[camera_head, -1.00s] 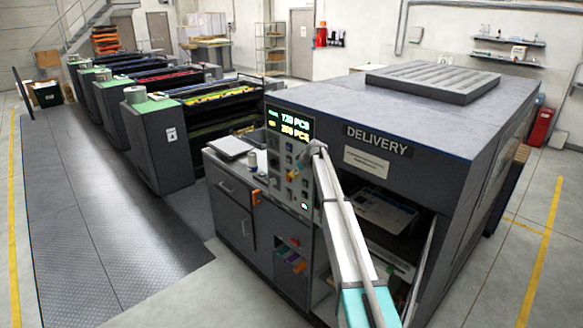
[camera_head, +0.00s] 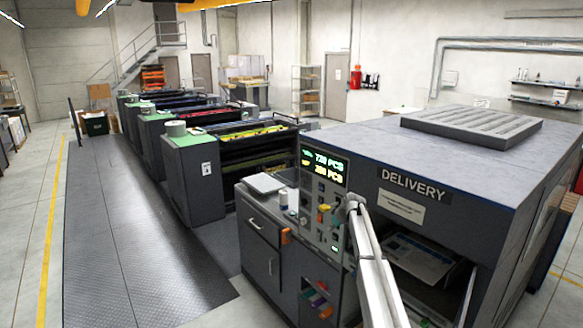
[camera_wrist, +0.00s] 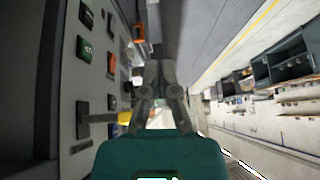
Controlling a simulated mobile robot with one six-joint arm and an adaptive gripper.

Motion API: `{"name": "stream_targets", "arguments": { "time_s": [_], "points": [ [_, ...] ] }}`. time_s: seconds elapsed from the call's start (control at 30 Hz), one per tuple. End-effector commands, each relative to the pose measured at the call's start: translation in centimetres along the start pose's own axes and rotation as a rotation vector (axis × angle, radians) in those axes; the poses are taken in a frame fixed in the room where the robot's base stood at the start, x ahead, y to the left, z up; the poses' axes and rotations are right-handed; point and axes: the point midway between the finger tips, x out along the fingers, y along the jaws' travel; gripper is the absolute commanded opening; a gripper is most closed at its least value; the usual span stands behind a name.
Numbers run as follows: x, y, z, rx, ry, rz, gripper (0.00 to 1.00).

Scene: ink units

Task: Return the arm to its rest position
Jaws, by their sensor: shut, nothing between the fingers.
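My gripper (camera_wrist: 160,80) shows in the wrist view with its dark fingers together and nothing between them. Its teal body fills the bottom of that view. The control panel of the delivery unit, with green, red and dark buttons, runs along the left, close beside the fingers. In the head view my pale arm (camera_head: 372,262) rises from the bottom edge to a grey joint in front of the control panel (camera_head: 313,198). The fingers cannot be made out there.
The dark delivery unit (camera_head: 475,165) stands at the right with an open bay below. A cabinet (camera_head: 262,250) with a paper stack on top adjoins the panel. Several print units recede at back left. The dark floor walkway (camera_head: 140,240) at left is clear.

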Motion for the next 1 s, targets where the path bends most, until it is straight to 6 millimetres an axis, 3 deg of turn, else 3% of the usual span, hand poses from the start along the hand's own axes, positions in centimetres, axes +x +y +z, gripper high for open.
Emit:
{"name": "stream_targets", "arguments": {
  "time_s": [0.03, 0.2, 0.57, 0.8, 1.0],
  "points": [
    [0.1, -2.1, 2.8, 0.018, -0.022, -0.001, 0.00],
    [-0.5, -7.2, 9.8, 0.100, -0.108, 0.002, 0.00],
    [-2.2, -16.9, 23.8, 0.277, -0.285, 0.046, 0.00],
    [-4.0, -23.4, 34.3, 0.408, -0.406, 0.109, 0.00],
    [-5.6, -27.8, 41.8, 0.512, -0.491, 0.174, 0.00]
  ]
}}
